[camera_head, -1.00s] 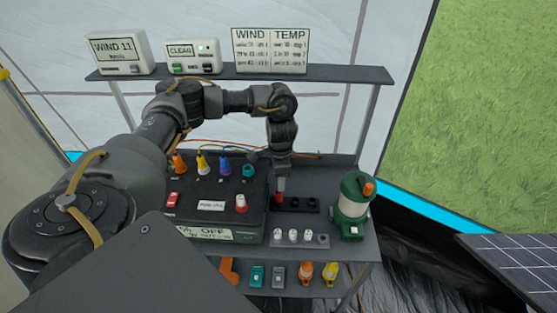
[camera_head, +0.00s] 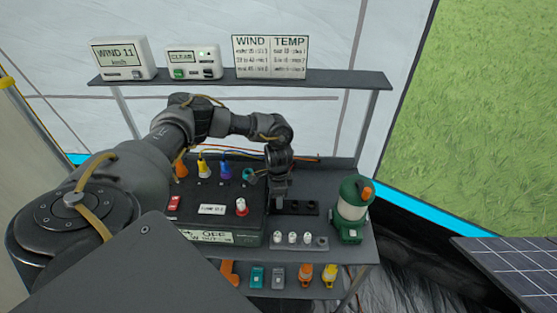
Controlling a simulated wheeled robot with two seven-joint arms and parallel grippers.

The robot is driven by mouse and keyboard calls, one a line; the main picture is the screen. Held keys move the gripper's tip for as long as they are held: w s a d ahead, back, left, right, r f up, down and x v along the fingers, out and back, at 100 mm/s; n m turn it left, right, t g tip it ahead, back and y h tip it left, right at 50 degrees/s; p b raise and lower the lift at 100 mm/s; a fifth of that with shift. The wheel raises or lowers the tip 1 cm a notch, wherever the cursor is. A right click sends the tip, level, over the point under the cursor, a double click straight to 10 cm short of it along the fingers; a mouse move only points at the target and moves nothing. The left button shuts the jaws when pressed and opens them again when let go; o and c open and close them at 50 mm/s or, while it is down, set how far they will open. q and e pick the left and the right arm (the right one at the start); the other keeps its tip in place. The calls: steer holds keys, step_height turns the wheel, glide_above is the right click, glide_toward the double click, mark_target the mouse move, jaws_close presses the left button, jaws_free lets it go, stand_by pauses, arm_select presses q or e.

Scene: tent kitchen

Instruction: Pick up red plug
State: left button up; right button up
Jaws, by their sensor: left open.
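My left gripper (camera_head: 280,201) points down at the left end of a black holder strip (camera_head: 303,208) on the table, and its jaws are open. I cannot clearly see the red plug now; the gripper covers the spot where red showed earlier. Whether the plug is between the fingers cannot be told. My right gripper is not in view.
A green lantern (camera_head: 350,210) stands close to the right of the strip. Several white pegs (camera_head: 292,238) sit in front of it. Orange, yellow, blue and teal plugs (camera_head: 203,169) line the box's back. An upper shelf (camera_head: 240,80) runs behind my arm.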

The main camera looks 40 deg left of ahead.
arm_select(q)
jaws_close()
